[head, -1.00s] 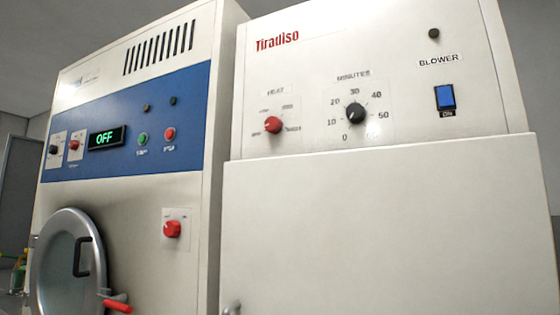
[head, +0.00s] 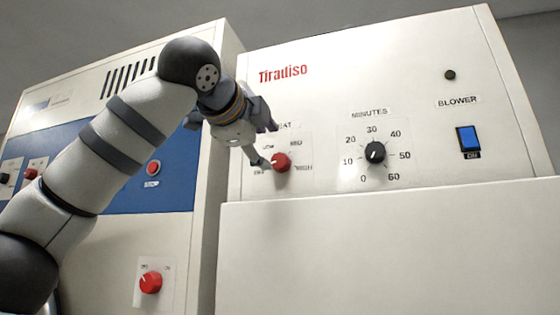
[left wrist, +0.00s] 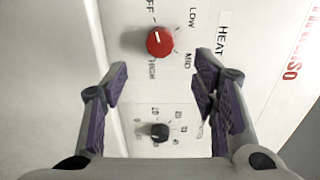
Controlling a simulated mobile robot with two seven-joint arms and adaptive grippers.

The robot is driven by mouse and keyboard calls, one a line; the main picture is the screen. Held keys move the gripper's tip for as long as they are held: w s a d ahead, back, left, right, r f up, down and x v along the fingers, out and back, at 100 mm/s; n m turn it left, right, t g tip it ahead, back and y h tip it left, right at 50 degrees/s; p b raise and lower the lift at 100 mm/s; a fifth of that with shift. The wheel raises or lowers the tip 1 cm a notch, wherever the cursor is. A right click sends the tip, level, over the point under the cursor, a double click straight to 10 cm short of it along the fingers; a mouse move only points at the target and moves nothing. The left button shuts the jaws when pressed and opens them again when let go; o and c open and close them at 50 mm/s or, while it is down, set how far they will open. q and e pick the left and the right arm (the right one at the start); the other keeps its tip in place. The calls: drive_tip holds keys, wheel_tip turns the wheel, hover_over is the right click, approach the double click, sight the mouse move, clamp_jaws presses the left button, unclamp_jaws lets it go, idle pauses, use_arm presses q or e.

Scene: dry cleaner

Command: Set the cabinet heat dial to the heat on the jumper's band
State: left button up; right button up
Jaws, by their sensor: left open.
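The red heat dial (head: 281,162) is on the white cabinet (head: 350,235) at the right, with LOW, MID and other heat labels around it. Its white mark points left, roughly toward OFF. My left gripper (head: 264,142) is open, its fingers close to the dial's left side. In the left wrist view the dial (left wrist: 160,41) shows beyond and between the open fingertips (left wrist: 162,68), apart from them as far as I can see. The jumper and its band are not in view. My right gripper is not in view.
A black minutes dial (head: 375,152) is right of the heat dial, and a blue blower switch (head: 469,139) farther right. The neighbouring machine (head: 190,225) has a red stop button (head: 153,167) and a lower red knob (head: 151,282). My left arm covers part of its panel.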

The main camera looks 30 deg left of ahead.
sight(278, 160)
use_arm(q)
drive_tip(key=x, duration=0.8)
drive_tip(key=shift+w+a, duration=0.2)
drive_tip(key=shift+w, duration=0.05)
drive_tip(key=c, duration=1.2)
